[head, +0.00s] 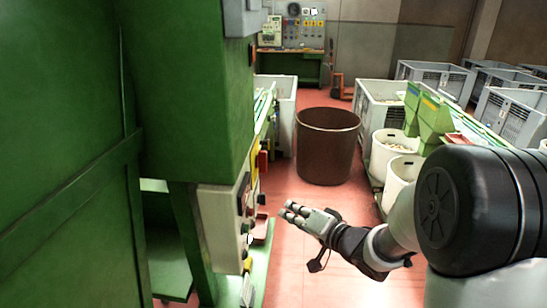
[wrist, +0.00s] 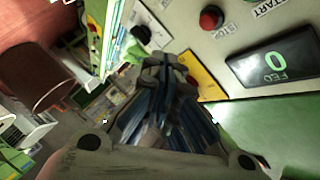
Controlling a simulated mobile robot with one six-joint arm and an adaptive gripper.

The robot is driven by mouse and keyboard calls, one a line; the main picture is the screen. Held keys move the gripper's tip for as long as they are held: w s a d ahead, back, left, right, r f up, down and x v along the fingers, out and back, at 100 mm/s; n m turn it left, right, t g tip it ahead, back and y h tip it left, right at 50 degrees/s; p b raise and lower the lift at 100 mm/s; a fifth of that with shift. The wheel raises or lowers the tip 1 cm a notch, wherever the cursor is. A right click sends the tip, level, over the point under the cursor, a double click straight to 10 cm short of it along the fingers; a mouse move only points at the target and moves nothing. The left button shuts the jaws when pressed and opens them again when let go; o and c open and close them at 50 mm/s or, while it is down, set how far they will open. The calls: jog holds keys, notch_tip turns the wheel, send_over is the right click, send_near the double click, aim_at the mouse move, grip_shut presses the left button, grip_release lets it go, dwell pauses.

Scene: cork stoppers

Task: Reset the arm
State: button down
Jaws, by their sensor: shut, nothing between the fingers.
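My gripper (head: 289,211) is in the middle of the head view, low over the red floor, its fingers pointing left toward the green machine. The fingers are shut and empty. In the wrist view the closed fingertips (wrist: 166,66) are in front of a pale control panel (wrist: 240,45). That panel has a red button (wrist: 211,17), a dark display (wrist: 275,65) with a green 0, and a label reading START. In the head view the panel's face (head: 222,226) is seen at a slant, left of my gripper. I cannot tell the exact gap between fingertips and panel.
The green machine (head: 80,160) fills the left side. A brown round bin (head: 327,147) stands on the floor beyond my gripper. White buckets (head: 396,179), a green machine part (head: 430,114) and grey crates (head: 508,112) are at right. Red floor (head: 300,255) is open around my gripper.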

jog(key=s+d+r+h+b, duration=0.1)
jog(key=s+d+r+h, duration=0.2)
jog(key=s+d+h, duration=0.35)
jog(key=s+d+r+h, duration=0.3)
jog(key=d+r+h, duration=0.1)
jog(key=d, duration=0.5)
jog(key=s+f+n+g, duration=0.1)
jog(key=s+f+g, duration=0.1)
jog(key=s, duration=1)
jog(key=s+a+f+n+g+b, duration=0.1)
jog(key=s+g, duration=0.3)
jog(key=s, duration=0.8)
jog(key=shift+s+f+n+g, duration=0.3)
jog(key=shift+f+n, duration=0.1)
jog(key=shift+f, duration=0.2)
jog(key=c, duration=2.3)
grip_release()
